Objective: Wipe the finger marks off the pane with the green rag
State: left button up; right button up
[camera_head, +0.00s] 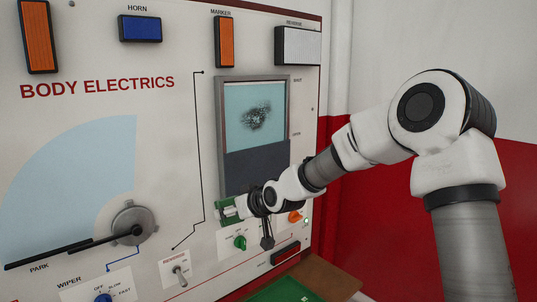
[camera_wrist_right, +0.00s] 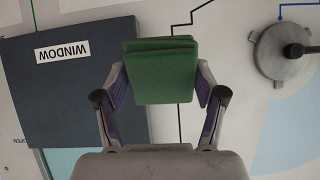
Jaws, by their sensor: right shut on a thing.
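The pane (camera_head: 240,110) is light blue glass in a grey frame on the upright panel, with a dark smudge of finger marks (camera_head: 256,116) near its middle. Dark grey covers the lower part of the window, and this part (camera_wrist_right: 75,95) bears a WINDOW label in the right wrist view. My right gripper (camera_head: 233,208) is shut on the folded green rag (camera_wrist_right: 160,70), at the lower left corner of the window frame, below the marks. The rag also shows in the head view (camera_head: 226,211). Whether it touches the panel is unclear. My left gripper is not in view.
The wiper hub (camera_head: 133,226) with its black arm is left of my right gripper. A green knob (camera_head: 240,242), an orange knob (camera_head: 295,217) and a toggle switch (camera_head: 180,275) project below the window. A green mat (camera_head: 285,292) lies at the bottom.

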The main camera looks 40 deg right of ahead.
jog(key=d+r+t+p, duration=0.2)
jog(key=d+r+t, duration=0.25)
jog(key=r, duration=0.75)
jog(key=t+p, duration=0.2)
jog(key=p, duration=0.1)
send_near(241, 121)
jog(key=w+p, duration=0.1)
jog(key=w, duration=0.1)
jog(key=w+p, duration=0.1)
jog(key=w, duration=0.1)
jog(key=shift+w+a+r+p, duration=0.15)
jog(key=shift+w+r+p, duration=0.1)
jog(key=shift+p, duration=0.05)
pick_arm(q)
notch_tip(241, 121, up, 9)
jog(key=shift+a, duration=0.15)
pick_arm(e)
jog(key=shift+w+a+f, duration=0.1)
jog(key=shift+w+a, duration=0.05)
jog(key=shift+w, duration=0.05)
pick_arm(q)
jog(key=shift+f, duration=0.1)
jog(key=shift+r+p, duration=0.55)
jog(key=shift+p, duration=0.05)
pick_arm(e)
jog(key=shift+w, duration=0.95)
